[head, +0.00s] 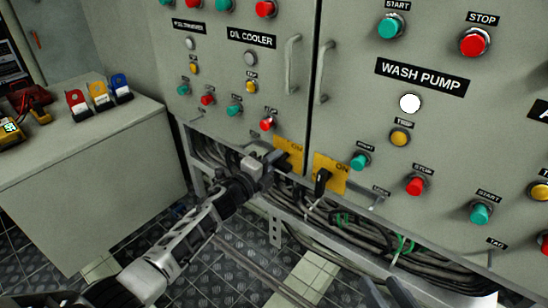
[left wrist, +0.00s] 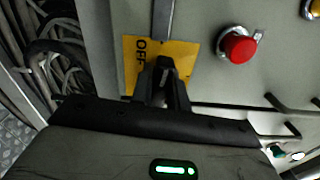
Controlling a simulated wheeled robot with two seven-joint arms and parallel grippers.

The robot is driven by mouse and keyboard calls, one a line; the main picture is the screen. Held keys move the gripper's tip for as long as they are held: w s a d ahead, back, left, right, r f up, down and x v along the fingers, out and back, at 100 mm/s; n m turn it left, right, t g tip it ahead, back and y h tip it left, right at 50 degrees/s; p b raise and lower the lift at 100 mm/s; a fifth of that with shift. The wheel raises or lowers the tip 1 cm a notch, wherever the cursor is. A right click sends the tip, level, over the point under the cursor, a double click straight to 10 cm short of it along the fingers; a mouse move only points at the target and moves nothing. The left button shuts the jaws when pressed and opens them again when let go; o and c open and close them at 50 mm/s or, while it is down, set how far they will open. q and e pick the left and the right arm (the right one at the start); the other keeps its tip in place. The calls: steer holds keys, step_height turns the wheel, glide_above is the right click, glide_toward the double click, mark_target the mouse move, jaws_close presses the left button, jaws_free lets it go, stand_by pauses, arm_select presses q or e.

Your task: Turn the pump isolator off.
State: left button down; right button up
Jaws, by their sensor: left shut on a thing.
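My left gripper (head: 268,164) is at a yellow isolator plate (head: 290,153) low on the left cabinet door, with "ON" readable on its upper right. In the left wrist view the plate (left wrist: 183,54) shows "OFF" at its left edge. The gripper fingers (left wrist: 164,80) are shut on the dark isolator handle in front of the plate; they mostly hide the handle, so its angle is unclear. A second yellow isolator plate (head: 330,172) with a black handle (head: 321,182) is to the right, under the wash pump controls; the gripper is apart from it. Dark parts at the lower edge may be my right gripper (head: 388,292).
A red button (left wrist: 238,46) is close to the left gripper. Cabinet door handles (head: 291,64) stick out above. Bundled cables (head: 345,220) and a metal rail run below the doors. A grey bench (head: 85,165) with coloured tags (head: 98,93) stands at left.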

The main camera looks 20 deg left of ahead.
arm_select(q)
steer(key=shift+n, duration=0.5)
arm_select(e)
steer(key=shift+f, duration=0.2)
steer(key=shift+d, duration=0.1)
arm_select(q)
steer(key=c, duration=1.4)
jaws_free()
steer(key=shift+o, duration=0.2)
arm_select(e)
steer(key=shift+r, duration=0.1)
